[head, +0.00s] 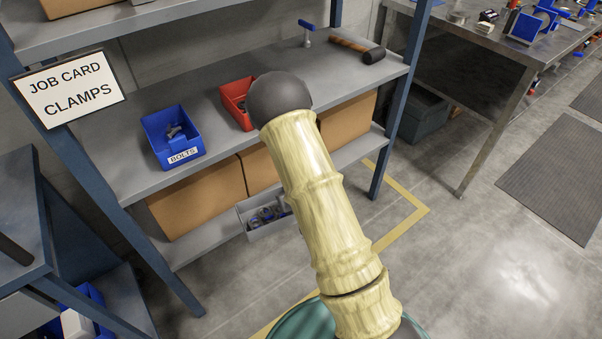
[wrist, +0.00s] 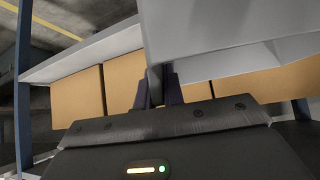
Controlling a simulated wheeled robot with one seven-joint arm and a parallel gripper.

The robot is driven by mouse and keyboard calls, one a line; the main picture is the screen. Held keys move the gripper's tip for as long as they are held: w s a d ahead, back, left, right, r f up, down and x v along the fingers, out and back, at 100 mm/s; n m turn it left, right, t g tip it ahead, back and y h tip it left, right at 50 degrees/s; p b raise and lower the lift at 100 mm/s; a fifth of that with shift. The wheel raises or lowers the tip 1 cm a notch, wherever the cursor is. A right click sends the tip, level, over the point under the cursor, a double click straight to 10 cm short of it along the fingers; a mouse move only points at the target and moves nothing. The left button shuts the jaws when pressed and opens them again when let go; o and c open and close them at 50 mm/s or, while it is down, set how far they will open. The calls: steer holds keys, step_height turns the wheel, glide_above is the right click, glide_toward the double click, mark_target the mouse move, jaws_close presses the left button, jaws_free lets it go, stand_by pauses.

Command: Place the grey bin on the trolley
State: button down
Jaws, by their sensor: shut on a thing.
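The grey bin (head: 264,235) shows in the head view beside my arm, in front of the lower shelf, with several small metal and blue parts inside. My arm covers its right part. In the wrist view its pale grey wall (wrist: 215,28) fills the upper right. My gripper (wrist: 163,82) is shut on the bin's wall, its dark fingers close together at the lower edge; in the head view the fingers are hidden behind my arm. A blue-framed unit (head: 22,218) at the left edge may be the trolley; only part of it shows.
The shelf rack (head: 187,206) holds a blue bolts bin (head: 165,148), a red bin (head: 232,92), a mallet (head: 372,55) and cardboard boxes (head: 198,196). Its blue post (head: 395,110) stands close on the right. A metal bench (head: 497,75) stands at upper right.

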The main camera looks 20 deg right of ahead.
steer(key=r+p, duration=0.1)
steer(key=s+r+p, duration=0.1)
steer(key=p, duration=0.1)
steer(key=shift+a, duration=0.35)
steer(key=p, duration=0.3)
steer(key=s+r+p, duration=0.1)
steer(key=p, duration=0.2)
steer(key=shift+s+r+m+h, duration=0.15)
steer(key=shift+r+m+h, duration=0.1)
steer(key=shift+m+h, duration=0.05)
steer(key=s+d+r+m+h+p, duration=0.1)
steer(key=s+r+p, duration=0.5)
steer(key=p, duration=1)
steer(key=shift+s+d+r+p, duration=0.3)
steer(key=shift+d+p, duration=0.1)
steer(key=shift+d, duration=0.15)
steer(key=shift+f, duration=0.1)
steer(key=shift+w, duration=0.1)
